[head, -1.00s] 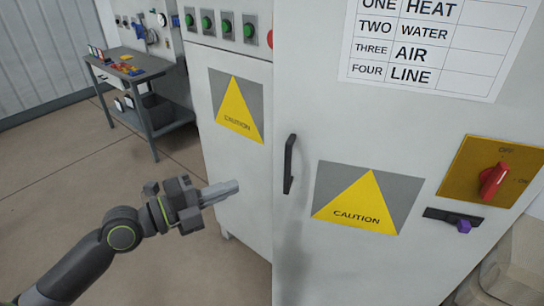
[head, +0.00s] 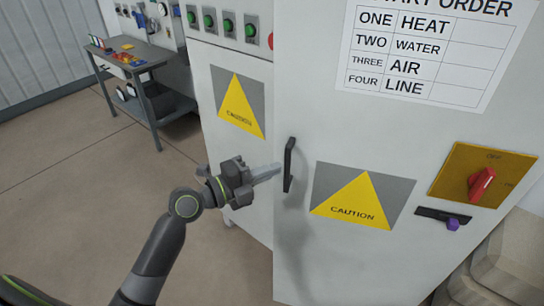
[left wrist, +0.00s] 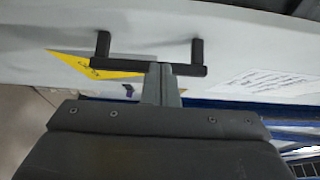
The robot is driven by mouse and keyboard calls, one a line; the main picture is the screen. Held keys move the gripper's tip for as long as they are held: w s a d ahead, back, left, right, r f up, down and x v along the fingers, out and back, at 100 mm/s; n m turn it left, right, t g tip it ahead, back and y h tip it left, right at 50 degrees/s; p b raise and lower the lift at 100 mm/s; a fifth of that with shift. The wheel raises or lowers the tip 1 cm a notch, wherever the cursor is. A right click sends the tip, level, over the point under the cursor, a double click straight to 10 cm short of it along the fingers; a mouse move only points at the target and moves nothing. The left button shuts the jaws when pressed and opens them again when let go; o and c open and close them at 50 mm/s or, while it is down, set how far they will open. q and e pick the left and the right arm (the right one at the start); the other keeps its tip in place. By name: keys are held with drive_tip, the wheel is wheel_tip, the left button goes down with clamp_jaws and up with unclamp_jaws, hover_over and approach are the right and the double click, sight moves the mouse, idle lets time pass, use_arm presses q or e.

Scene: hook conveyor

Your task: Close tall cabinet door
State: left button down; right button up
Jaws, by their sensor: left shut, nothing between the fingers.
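The tall cabinet door (head: 330,255) is a large pale grey panel standing in front of a second grey cabinet front. It carries a black bar handle (head: 289,165) near its left edge and a yellow caution sign (head: 352,198). My left gripper (head: 280,168) is shut and empty, its fingertips pointing right at the handle. In the left wrist view the shut fingers (left wrist: 161,70) reach up to the middle of the black handle (left wrist: 140,66); I cannot tell whether they touch it. My right gripper does not show.
The door also bears a start-order sheet (head: 425,50), a red rotary switch (head: 481,183) on a yellow plate and a small latch (head: 443,217). A workbench (head: 150,75) with tools stands at the back left. The floor at left is clear.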

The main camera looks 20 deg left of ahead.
use_arm(q)
drive_tip(key=shift+w+a+p, duration=0.1)
drive_tip(key=shift+w+p, duration=0.4)
drive_tip(key=shift+w, duration=0.75)
drive_tip(key=shift+a, duration=0.1)
